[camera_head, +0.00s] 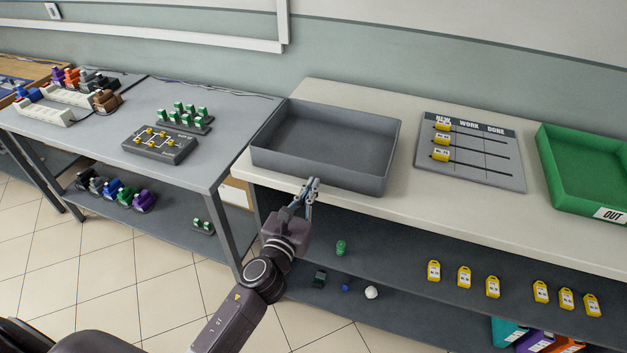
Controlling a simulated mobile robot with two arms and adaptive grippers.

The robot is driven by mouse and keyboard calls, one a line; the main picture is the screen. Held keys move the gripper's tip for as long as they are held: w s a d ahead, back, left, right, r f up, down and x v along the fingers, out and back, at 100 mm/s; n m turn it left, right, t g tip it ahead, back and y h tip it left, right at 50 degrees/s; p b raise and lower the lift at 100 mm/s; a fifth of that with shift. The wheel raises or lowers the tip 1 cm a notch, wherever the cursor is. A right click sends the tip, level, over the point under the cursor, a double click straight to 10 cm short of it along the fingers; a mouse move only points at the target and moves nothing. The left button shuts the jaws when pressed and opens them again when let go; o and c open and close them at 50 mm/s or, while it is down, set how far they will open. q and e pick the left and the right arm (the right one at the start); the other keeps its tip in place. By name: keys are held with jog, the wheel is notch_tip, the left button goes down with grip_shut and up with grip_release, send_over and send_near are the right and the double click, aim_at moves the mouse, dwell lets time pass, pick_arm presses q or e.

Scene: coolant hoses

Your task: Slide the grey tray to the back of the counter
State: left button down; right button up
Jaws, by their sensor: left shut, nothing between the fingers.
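The grey tray (382,160) is a shallow, empty, open box on the left part of the beige counter (432,205). Its front wall is close to the counter's front edge, and its left side is by the counter's left end. A strip of bare counter shows behind it, before the wall. My left gripper (313,184) is shut and empty, with its fingertips at the lower part of the tray's front wall. I cannot tell if they touch it. My right gripper is not in view.
A grey board (480,172) with yellow tags lies right of the tray, and a green OUT tray (545,160) is at the far right. A grey table (100,140) with plugs and blocks adjoins at left. Yellow tags and small items sit on the shelf (400,310) below.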

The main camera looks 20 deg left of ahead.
aim_at(326, 158)
pick_arm(q)
jog(key=shift+w, duration=0.75)
jog(key=shift+w, duration=0.3)
jog(key=w, duration=0.5)
jog(key=w+b, duration=0.1)
jog(key=w, duration=0.4)
jog(key=shift+d+b, duration=0.2)
jog(key=shift+b, duration=0.1)
jog(key=shift+s+a+f, duration=0.1)
jog(key=shift+s, duration=0.05)
